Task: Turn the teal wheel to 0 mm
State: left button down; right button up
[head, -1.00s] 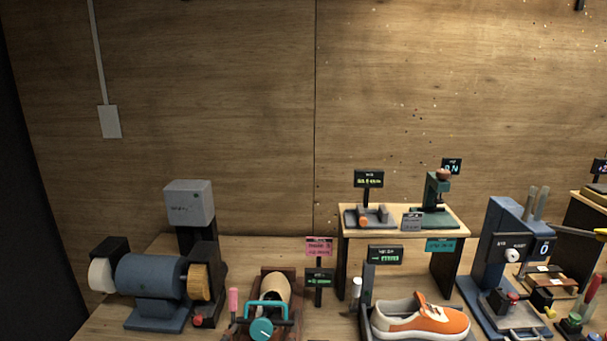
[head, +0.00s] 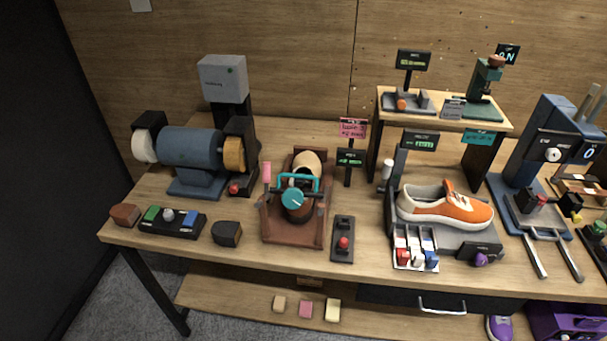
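The teal wheel (head: 292,198) sits at the front of a brown wooden shoe-stretcher fixture (head: 293,236) in the middle of the bench, in the head view. A teal hoop arches just behind it, and a cream shoe last (head: 306,163) lies beyond. A small dark display (head: 350,158) with green text stands right of the fixture, under a pink sign (head: 353,128); the text is too small to read. Neither gripper is in view.
An orange and white sneaker (head: 445,206) rests on a grey stand to the right. A blue bench grinder (head: 188,148) stands at left. A switch box with a red button (head: 343,240) is right of the fixture.

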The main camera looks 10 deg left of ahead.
aim_at(293, 199)
jog(key=j+z, duration=0.4)
jog(key=j, duration=0.2)
jog(key=j+z, duration=0.4)
jog(key=j, duration=0.2)
jog(key=k+j+z, duration=0.15)
jog(key=j+z, duration=0.25)
jog(key=j, duration=0.15)
